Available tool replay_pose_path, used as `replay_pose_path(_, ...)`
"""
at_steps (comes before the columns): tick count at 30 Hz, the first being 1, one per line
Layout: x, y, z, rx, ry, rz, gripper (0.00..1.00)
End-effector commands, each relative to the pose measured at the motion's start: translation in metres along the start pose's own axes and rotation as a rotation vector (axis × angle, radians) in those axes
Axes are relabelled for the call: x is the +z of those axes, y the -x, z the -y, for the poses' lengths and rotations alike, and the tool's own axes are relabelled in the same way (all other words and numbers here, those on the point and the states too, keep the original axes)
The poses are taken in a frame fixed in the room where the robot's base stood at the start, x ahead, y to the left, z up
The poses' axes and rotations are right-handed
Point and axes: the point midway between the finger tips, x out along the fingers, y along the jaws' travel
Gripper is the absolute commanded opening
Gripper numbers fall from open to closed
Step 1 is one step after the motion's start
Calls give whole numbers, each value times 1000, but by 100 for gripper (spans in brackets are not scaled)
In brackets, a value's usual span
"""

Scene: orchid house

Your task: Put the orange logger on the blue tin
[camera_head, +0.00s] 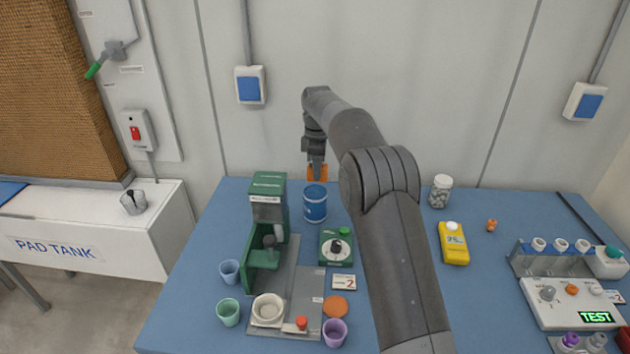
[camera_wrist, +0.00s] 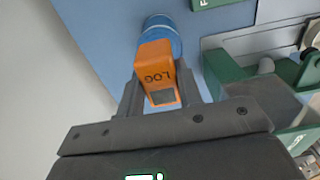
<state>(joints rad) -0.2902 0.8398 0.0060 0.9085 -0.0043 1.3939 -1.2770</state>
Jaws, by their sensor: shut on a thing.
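The orange logger (camera_head: 317,172) is held in my gripper (camera_head: 316,165), above and slightly behind the blue tin in the head view. In the wrist view my gripper (camera_wrist: 160,90) is shut on the orange logger (camera_wrist: 155,68), which shows "LOG" and a grey screen. The blue tin (camera_head: 315,205) stands upright on the blue table, towards its back edge. In the wrist view the blue tin (camera_wrist: 160,30) shows just beyond the logger, partly hidden by it. I cannot tell whether logger and tin touch.
A green machine (camera_head: 268,215) stands left of the tin, and a green box with a dial (camera_head: 336,247) in front of it. The wall (camera_head: 380,60) rises behind the table.

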Motion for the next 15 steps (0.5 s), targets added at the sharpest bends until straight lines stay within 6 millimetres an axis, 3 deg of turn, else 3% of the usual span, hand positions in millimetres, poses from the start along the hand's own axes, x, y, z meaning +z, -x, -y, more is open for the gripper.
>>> replay_pose_path(5, -7, -8, -2, 0, 0, 0, 9)
replay_pose_path(12, -7, -40, -2, -2, -1, 0, 9)
replay_pose_path(15, -7, -45, -2, 0, -1, 0, 9)
